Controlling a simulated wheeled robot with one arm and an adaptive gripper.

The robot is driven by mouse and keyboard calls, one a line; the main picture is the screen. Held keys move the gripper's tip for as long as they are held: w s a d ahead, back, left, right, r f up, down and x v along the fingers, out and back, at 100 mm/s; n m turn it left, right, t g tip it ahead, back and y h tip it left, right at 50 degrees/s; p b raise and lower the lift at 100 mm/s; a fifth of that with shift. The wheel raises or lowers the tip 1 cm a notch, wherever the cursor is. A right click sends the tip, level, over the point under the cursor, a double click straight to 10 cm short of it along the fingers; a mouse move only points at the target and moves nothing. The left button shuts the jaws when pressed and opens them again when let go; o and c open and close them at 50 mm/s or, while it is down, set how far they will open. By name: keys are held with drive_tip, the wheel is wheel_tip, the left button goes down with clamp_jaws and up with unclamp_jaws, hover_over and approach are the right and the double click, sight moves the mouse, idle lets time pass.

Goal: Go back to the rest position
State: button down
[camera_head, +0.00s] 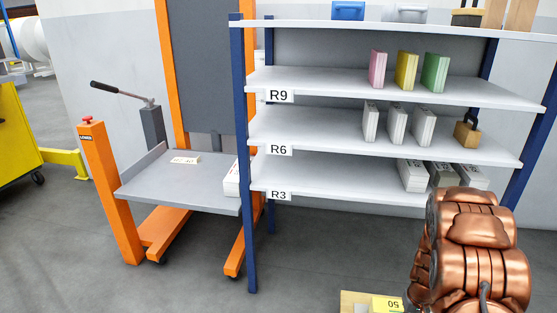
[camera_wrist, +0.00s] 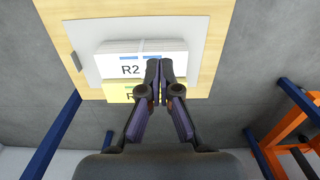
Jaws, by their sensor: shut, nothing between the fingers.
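My gripper (camera_wrist: 159,68) shows in the wrist view with its two dark fingers together and nothing between them. Its tips overlap the front edge of a white stack labelled R2 (camera_wrist: 115,60) in the picture; I cannot tell the gap between them. In the head view my copper-coloured arm fills the lower right, and the gripper is out of sight there.
A blue-posted shelf (camera_head: 390,185) labelled R9, R6 and R3 holds several upright stacks and a padlock-shaped block (camera_head: 467,135). Left of it stands an orange lifter (camera_head: 107,195) with a grey platform (camera_head: 180,185). Grey floor (camera_head: 190,290) is open in front.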

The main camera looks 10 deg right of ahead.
drive_tip(key=s+a+r+p, duration=0.1)
drive_tip(key=a+r+p, duration=0.4)
drive_tip(key=r, duration=0.7)
drive_tip(key=s+a+r+n+p, duration=0.15)
drive_tip(key=a+r+p, duration=0.35)
drive_tip(key=r, duration=0.6)
drive_tip(key=s+a+r+p, duration=0.2)
drive_tip(key=a+r+p, duration=0.3)
drive_tip(key=r, duration=0.7)
drive_tip(key=s+a+r+p, duration=0.4)
drive_tip(key=s+r+p, duration=0.1)
drive_tip(key=r, duration=0.4)
drive_tip(key=s+a+r+n+g+p, duration=0.1)
drive_tip(key=s+a+r+p, duration=0.4)
drive_tip(key=s+r, duration=0.3)
drive_tip(key=s+a+r+n+p, duration=0.1)
drive_tip(key=s+a+r+p, duration=0.3)
drive_tip(key=s+r, duration=0.3)
wheel_tip(320, 180, up, 3)
drive_tip(key=shift+a+f+g+p, duration=0.1)
drive_tip(key=shift+a+g+p, duration=0.15)
drive_tip(key=shift+p, duration=0.2)
drive_tip(key=shift+s+d, duration=0.15)
drive_tip(key=shift+s, duration=0.05)
